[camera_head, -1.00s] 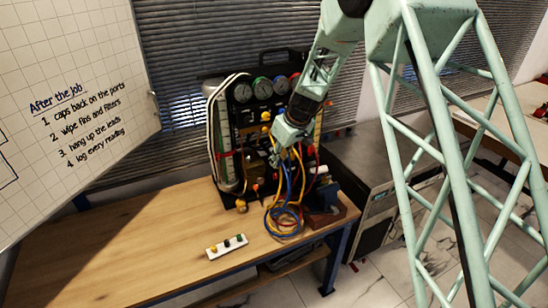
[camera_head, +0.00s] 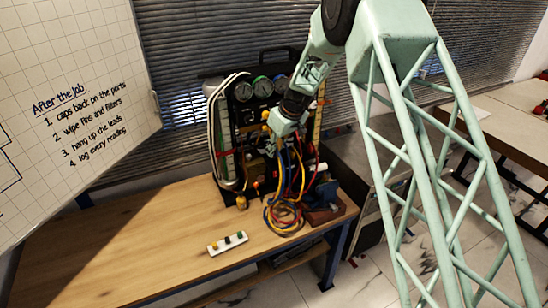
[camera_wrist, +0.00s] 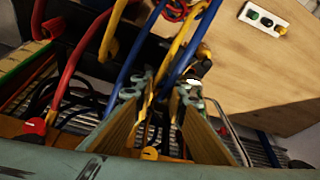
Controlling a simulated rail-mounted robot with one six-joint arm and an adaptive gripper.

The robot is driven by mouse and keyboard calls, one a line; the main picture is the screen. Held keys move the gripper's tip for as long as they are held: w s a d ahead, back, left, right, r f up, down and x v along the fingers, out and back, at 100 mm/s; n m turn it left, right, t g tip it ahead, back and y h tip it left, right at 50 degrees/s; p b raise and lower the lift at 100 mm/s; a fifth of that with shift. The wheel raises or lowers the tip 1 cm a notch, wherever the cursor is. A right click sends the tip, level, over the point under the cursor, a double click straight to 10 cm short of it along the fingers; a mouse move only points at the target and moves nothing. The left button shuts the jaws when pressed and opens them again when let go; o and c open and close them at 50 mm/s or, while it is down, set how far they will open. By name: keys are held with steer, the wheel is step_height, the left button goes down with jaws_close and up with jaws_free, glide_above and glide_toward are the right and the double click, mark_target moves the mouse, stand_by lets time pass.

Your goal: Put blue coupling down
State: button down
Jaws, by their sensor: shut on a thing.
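My gripper (camera_head: 279,143) is at the front of the gauge rig (camera_head: 226,125), below its dials, with hoses hanging close by. In the wrist view, my gripper (camera_wrist: 158,98) has its two fingers pointing at the hoses with a narrow gap between them. A blue hose (camera_wrist: 181,60) runs down to the fingertips. The jaws are shut on its end, the blue coupling, which is mostly hidden between the fingers. Whether the coupling touches a fitting on the rig cannot be told.
Yellow, red and blue hoses lie coiled (camera_head: 284,216) on the wooden bench (camera_head: 150,225). A white strip with small knobs (camera_head: 228,243) lies near the front edge. The bench's left part is clear. In the wrist view, red and yellow hoses crowd the left side.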

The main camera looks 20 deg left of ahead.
mark_target(274, 164)
steer(key=shift+f, duration=0.15)
steer(key=shift+f+p, duration=0.55)
steer(key=shift+f, duration=1.05)
steer(key=shift+f, duration=0.15)
steer(key=c, duration=2.6)
jaws_free()
steer(key=shift+r, duration=0.2)
steer(key=shift+d+r, duration=0.1)
steer(key=shift+r, duration=0.1)
steer(key=b+v, duration=0.2)
steer(key=v, duration=0.9)
steer(key=shift+s+d+r, duration=0.15)
steer(key=shift+r, duration=0.05)
